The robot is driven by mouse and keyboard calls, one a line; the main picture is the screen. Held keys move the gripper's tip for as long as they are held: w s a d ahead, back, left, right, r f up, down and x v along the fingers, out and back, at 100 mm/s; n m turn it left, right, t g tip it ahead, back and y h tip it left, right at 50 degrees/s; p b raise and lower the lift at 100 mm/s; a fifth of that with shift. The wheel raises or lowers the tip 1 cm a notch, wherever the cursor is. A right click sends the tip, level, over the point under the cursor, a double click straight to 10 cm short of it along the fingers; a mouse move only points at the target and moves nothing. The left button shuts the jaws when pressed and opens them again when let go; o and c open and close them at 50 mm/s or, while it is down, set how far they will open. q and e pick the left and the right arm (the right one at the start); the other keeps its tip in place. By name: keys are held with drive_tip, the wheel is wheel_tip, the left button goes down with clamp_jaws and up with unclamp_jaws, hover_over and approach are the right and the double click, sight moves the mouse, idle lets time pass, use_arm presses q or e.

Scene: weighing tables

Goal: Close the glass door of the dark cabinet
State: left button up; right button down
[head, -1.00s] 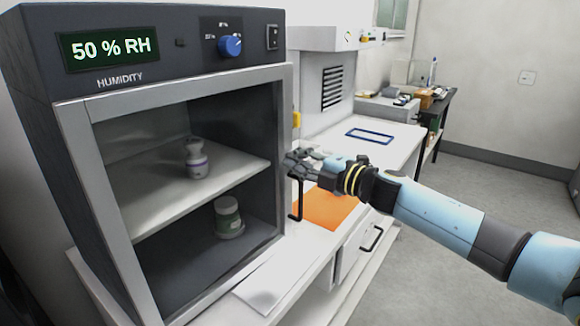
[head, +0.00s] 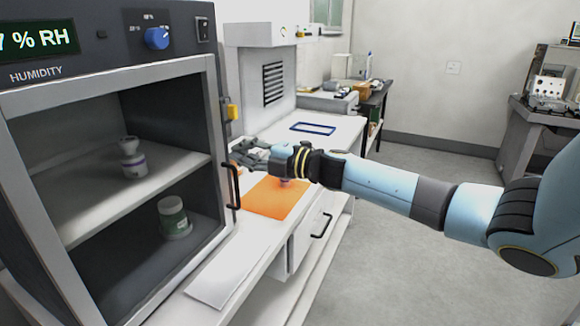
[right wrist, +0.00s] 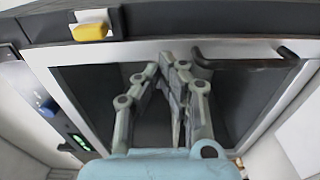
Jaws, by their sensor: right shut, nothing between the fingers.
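The dark cabinet (head: 100,18) stands at the left in the head view. Its grey-framed glass door (head: 217,115) lies across the cabinet front, flush or nearly so. I cannot tell whether a small gap is left. The black handle (head: 233,186) is on the door's right side and also shows at the upper right in the right wrist view (right wrist: 245,58). My right gripper (head: 238,156) is shut and empty, just right of the door's edge near the handle's top. In the right wrist view its fingers (right wrist: 163,64) point towards the door. My left gripper is out of view.
A white bottle (head: 132,160) stands on the cabinet shelf, with a green jar (head: 173,218) below it. An orange mat (head: 272,200) and a blue frame (head: 312,128) lie on the white table. The floor at right is clear.

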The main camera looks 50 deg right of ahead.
drive_tip(key=shift+b+v, duration=0.7)
drive_tip(key=shift+v, duration=4.25)
drive_tip(key=s+f+m+g+h+b, duration=0.2)
drive_tip(key=s+f+m+b, duration=0.25)
drive_tip(key=f, duration=1.05)
drive_tip(key=s+f+m+g+h+b, duration=0.25)
drive_tip(key=s+f+m, duration=0.2)
drive_tip(key=f, duration=1.15)
drive_tip(key=s+f+m+g+h+b, duration=0.1)
drive_tip(key=s+f+m+h+b, duration=0.4)
drive_tip(key=f, duration=1)
drive_tip(key=s+a+f+m+g+y+b, duration=0.1)
drive_tip(key=s+a+f+m+g, duration=0.15)
drive_tip(key=s+a+f, duration=0.5)
drive_tip(key=s+a+f+m+g+y+b, duration=0.15)
drive_tip(key=s+f+g, duration=0.25)
drive_tip(key=s+f, duration=0.7)
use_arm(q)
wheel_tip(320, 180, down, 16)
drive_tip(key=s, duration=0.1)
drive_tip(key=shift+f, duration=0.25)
use_arm(e)
drive_tip(key=s+a+f+m+g, duration=0.1)
drive_tip(key=s+a+g, duration=0.1)
drive_tip(key=s, duration=0.4)
drive_tip(key=s+a+f+m+g, duration=0.2)
drive_tip(key=s, duration=0.5)
drive_tip(key=shift+m, duration=0.3)
